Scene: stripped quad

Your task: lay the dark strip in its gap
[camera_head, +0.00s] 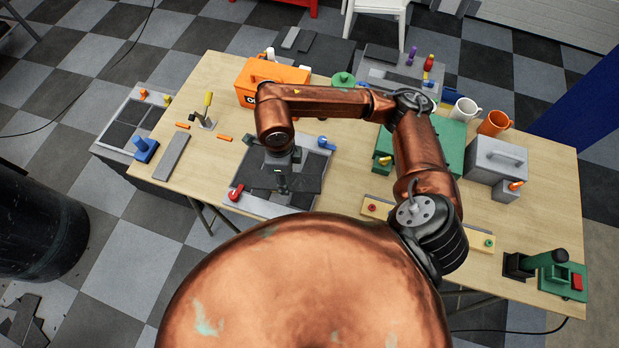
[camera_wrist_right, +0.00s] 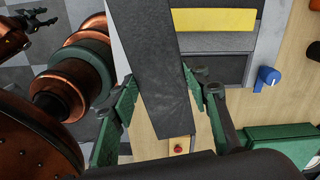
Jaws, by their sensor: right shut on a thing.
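The dark strip (camera_wrist_right: 160,75) is long, flat and dark grey. In the right wrist view it runs from the top down between my right gripper's (camera_wrist_right: 165,95) green fingers, which are shut on it. In the head view the strip (camera_head: 300,184) appears as a dark slab over the grey-framed board (camera_head: 239,180); I cannot tell whether it touches the board. In the right wrist view the board (camera_wrist_right: 215,42) shows a yellow band and a dark recessed band (camera_wrist_right: 212,68) beside the strip. My left gripper (camera_wrist_right: 42,20) shows small at the upper left; its jaws are unclear.
A grey bar (camera_head: 172,157) lies left. An orange box (camera_head: 262,76), green case (camera_head: 447,143) and grey toolbox (camera_head: 496,160) stand around. Bare tabletop (camera_head: 530,215) shows at the right.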

